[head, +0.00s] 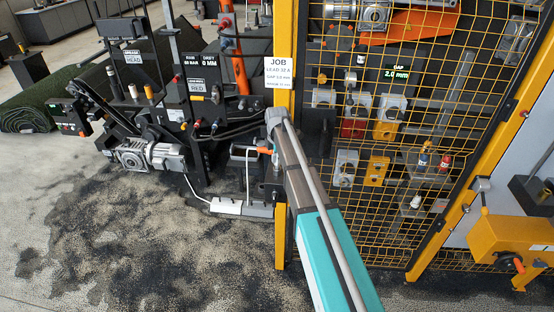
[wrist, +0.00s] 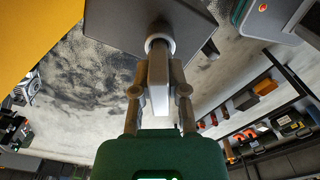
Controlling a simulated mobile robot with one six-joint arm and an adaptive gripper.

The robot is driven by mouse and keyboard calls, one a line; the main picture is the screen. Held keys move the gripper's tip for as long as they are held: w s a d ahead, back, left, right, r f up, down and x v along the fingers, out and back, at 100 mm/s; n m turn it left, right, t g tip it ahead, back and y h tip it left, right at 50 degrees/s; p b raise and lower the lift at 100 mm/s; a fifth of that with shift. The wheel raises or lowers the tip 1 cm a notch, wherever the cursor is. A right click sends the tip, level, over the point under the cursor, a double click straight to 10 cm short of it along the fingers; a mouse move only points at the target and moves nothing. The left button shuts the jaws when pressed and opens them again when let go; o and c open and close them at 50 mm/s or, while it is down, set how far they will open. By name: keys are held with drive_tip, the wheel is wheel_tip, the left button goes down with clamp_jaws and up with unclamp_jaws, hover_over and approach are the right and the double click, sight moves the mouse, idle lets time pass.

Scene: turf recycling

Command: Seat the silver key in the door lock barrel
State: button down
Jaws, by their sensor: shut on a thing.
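In the wrist view, my gripper (wrist: 160,95) is shut on the silver key (wrist: 159,85), a flat pale grey bar held between the two fingers. The key's far end meets a round light-grey ring, which looks like the door lock barrel (wrist: 160,37). This ring sits at the edge of a dark grey box (wrist: 110,22). The key lines up with the ring, but I cannot tell how deep its tip is. In the head view, my arm reaches to the yellow door post; the gripper, key and barrel cannot be made out there.
A job sign (head: 279,73) hangs on the post. Machinery with a grey motor (head: 150,156) stands left. Open floor (head: 150,250) with dark granules lies at the lower left.

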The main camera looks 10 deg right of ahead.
drive_tip(key=shift+f+b, duration=0.85)
drive_tip(key=shift+f, duration=0.05)
drive_tip(key=c, duration=0.6)
unclamp_jaws()
drive_tip(key=shift+r, duration=0.2)
wheel_tip(320, 180, up, 14)
drive_tip(key=p, duration=1.4)
drive_tip(key=shift+f, duration=0.1)
idle(0.5)
